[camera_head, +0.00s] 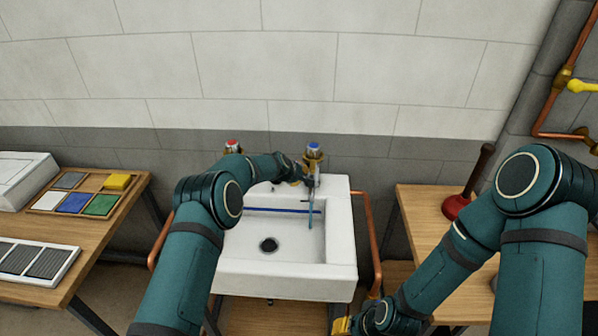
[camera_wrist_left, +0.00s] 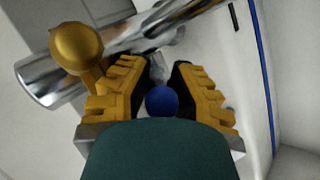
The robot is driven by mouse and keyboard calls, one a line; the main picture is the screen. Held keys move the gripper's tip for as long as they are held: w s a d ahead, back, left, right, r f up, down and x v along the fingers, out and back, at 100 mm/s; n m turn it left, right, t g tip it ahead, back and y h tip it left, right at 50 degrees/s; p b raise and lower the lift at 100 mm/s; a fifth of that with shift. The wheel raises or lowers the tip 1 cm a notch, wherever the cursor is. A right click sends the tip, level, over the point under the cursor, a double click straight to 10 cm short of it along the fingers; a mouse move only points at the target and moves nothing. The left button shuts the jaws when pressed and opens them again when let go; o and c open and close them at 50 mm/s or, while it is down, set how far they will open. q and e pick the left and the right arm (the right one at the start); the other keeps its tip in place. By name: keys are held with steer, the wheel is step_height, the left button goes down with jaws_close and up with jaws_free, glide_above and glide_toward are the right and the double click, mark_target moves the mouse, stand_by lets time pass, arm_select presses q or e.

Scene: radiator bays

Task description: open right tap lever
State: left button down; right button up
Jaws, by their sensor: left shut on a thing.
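The right tap (camera_head: 313,148) has a blue cap and stands at the back right of the white sink (camera_head: 285,282). My left gripper (camera_head: 310,168) is at this tap. In the left wrist view, the yellow fingers of my left gripper (camera_wrist_left: 162,92) are closed around the blue-tipped right tap lever (camera_wrist_left: 162,101); the rest of the lever is mostly hidden. A chrome pipe and a round brass part (camera_wrist_left: 77,47) lie just beyond the fingers. My right gripper (camera_head: 345,325) is low, by the sink's front right, and its fingers are too unclear to read.
The left tap (camera_head: 232,147) has a red cap, behind my left arm. Copper pipes (camera_head: 371,235) run down beside the sink. A plunger (camera_head: 459,205) stands on the right table (camera_head: 420,215). The left table (camera_head: 40,265) holds a tray of coloured blocks.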

arm_select(q)
steer(key=shift+w+r, duration=0.1)
steer(key=shift+r, duration=0.05)
stand_by(0.4)
steer(key=c, duration=1.1)
jaws_free()
steer(key=v, duration=1.1)
steer(key=shift+a+r, duration=0.1)
steer(key=shift+r, duration=0.3)
